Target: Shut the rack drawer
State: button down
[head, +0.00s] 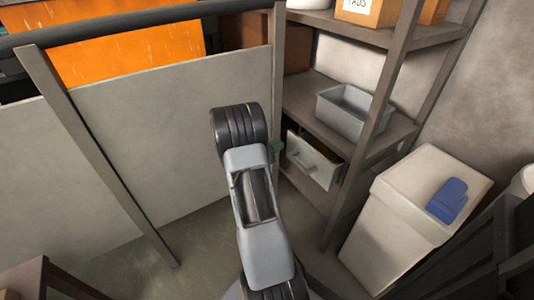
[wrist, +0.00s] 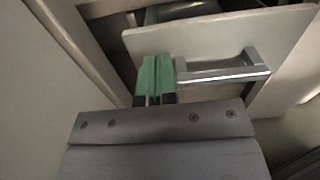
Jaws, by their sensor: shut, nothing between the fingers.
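The rack drawer (head: 318,168) sits under the lower shelf of the rack at the right of centre in the head view. Its pale front stands out from the rack, so the drawer is partly open. In the wrist view the drawer front (wrist: 210,38) fills the upper right, with a grey metal bar handle (wrist: 225,74) on it. My gripper (wrist: 155,75) has green fingertips pressed together, with nothing between them. They are just left of the handle, in front of the drawer front; I cannot tell if they touch it.
A grey bin (head: 350,112) stands on the shelf above the drawer. A white bin (head: 405,210) with a blue object (head: 448,199) on its lid stands right of the rack. A grey partition panel (head: 170,120) runs along the left, close to my arm.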

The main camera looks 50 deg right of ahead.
aim_at(296, 138)
jog(key=shift+b+x, duration=0.85)
jog(key=shift+x, duration=2.2)
